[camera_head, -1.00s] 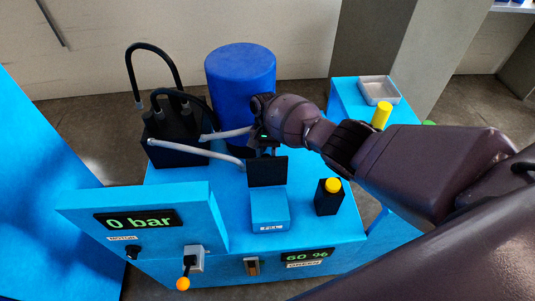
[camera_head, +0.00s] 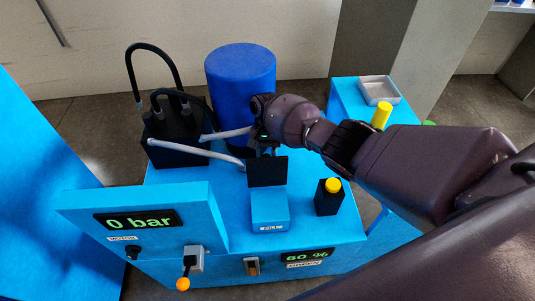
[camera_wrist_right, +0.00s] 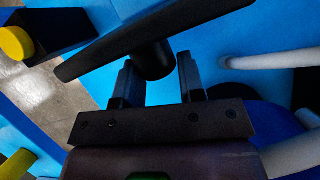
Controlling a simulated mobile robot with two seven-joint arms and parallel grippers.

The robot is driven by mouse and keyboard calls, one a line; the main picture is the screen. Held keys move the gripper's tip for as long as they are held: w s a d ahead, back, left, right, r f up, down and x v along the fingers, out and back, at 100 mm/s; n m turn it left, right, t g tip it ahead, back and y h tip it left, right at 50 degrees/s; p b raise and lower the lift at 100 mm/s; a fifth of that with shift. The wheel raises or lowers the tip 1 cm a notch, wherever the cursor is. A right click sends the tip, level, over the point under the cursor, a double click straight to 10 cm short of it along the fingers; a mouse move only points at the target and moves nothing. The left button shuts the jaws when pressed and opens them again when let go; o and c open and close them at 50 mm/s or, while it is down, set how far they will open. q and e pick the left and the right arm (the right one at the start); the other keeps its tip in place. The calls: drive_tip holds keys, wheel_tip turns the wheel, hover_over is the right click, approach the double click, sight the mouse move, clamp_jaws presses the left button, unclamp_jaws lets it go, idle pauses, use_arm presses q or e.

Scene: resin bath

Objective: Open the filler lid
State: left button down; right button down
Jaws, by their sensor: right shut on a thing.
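The filler lid (camera_head: 267,172) is a thin black plate standing about upright at the back edge of a blue filler box (camera_head: 269,208) with a small white label. My right gripper (camera_head: 263,151) is behind the lid, its fingers partly hidden by it. In the right wrist view, the lid (camera_wrist_right: 150,32) is a dark slanting plate with a round black knob (camera_wrist_right: 154,60) on its underside as pictured. The fingers of the right gripper (camera_wrist_right: 159,72) are shut on this knob. My left gripper is not in view.
A blue drum (camera_head: 240,80) stands close behind the right wrist. Grey hoses run left to a black box (camera_head: 178,130). A black block with a yellow button (camera_head: 333,185) stands right of the filler box. The panel (camera_head: 140,222) reads 0 bar.

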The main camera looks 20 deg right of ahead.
drive_tip(key=shift+s+a+f, duration=0.1)
drive_tip(key=shift+a+f, duration=0.1)
drive_tip(key=shift+a, duration=0.25)
drive_tip(key=c, duration=1.1)
unclamp_jaws()
drive_tip(key=o, duration=0.3)
drive_tip(key=shift+a, duration=0.1)
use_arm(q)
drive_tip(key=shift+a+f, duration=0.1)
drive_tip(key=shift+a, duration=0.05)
use_arm(e)
drive_tip(key=shift+r, duration=0.1)
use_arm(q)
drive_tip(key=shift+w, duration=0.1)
use_arm(e)
drive_tip(key=shift+d, duration=0.2)
use_arm(q)
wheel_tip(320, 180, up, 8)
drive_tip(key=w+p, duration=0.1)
drive_tip(key=p, duration=0.6)
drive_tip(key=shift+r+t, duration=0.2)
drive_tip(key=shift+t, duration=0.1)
use_arm(e)
drive_tip(key=shift+r, duration=10)
